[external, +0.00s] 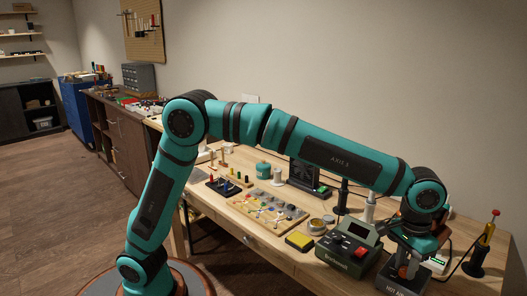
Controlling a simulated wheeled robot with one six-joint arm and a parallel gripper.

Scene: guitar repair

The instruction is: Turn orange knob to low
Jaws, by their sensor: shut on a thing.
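My gripper (403,271) points down at the far right front of the bench, at the dark unit marked HOT AIR (396,291). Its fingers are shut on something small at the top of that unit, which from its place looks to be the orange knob. The knob is hidden by the fingers and too small to make out, so its setting cannot be read. Only part of the unit shows, as the bottom edge of the external view cuts it off.
A green station (345,253) with a red switch stands just left of my gripper. A yellow sponge (299,241) and a round tin (317,226) lie further left. A tool in a stand (479,258) is at the right, with cables near it. The wooden bench (285,254) has little free room there.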

